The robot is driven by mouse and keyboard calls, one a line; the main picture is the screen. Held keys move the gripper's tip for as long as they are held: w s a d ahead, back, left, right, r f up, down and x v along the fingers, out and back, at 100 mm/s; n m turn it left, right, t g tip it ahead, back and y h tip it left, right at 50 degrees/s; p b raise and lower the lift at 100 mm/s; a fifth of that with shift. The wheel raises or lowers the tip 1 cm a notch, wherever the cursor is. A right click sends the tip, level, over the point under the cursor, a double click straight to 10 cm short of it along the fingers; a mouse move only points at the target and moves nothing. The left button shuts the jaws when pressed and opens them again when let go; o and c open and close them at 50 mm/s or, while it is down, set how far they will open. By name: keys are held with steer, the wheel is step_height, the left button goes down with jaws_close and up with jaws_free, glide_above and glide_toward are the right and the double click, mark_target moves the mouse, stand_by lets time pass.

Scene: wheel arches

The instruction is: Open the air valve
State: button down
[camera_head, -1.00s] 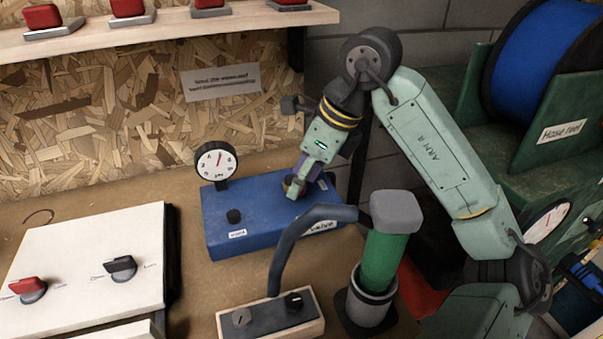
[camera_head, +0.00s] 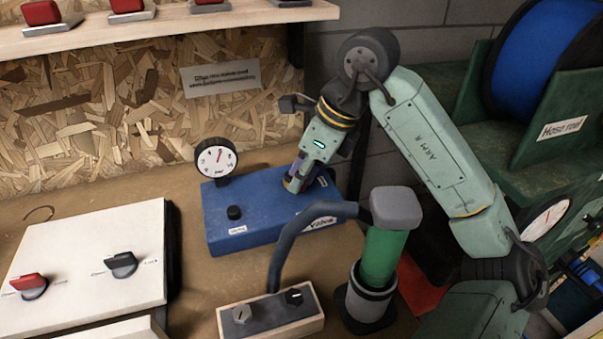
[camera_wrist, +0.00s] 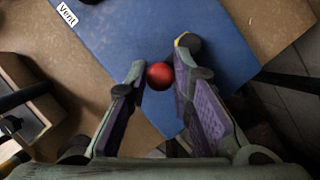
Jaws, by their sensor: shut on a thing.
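My gripper (camera_head: 296,183) points down over the box's back right part. In the wrist view, a red ball knob (camera_wrist: 160,76) sits between the fingertips of my gripper (camera_wrist: 162,80), which are shut on it. The stem under the knob is hidden, and in the head view my fingers cover the knob.
A round gauge (camera_head: 216,160) stands at the box's back left; a black knob (camera_head: 234,212) by the "Vent" label is in front. A green cylinder with grey cap (camera_head: 384,255) and dark curved hose (camera_head: 300,228) stand close in front. A white panel (camera_head: 85,260) lies left.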

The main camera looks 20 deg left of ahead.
steer(key=shift+a+f+m+b, duration=0.1)
steer(key=shift+f+m+b, duration=0.15)
steer(key=shift+b, duration=0.45)
steer(key=shift+s+a+r+m+t, duration=0.1)
steer(key=shift+s+r+m+t, duration=0.15)
steer(key=shift+m, duration=0.2)
steer(key=c, duration=1.4)
jaws_free()
steer(key=shift+c, duration=0.2)
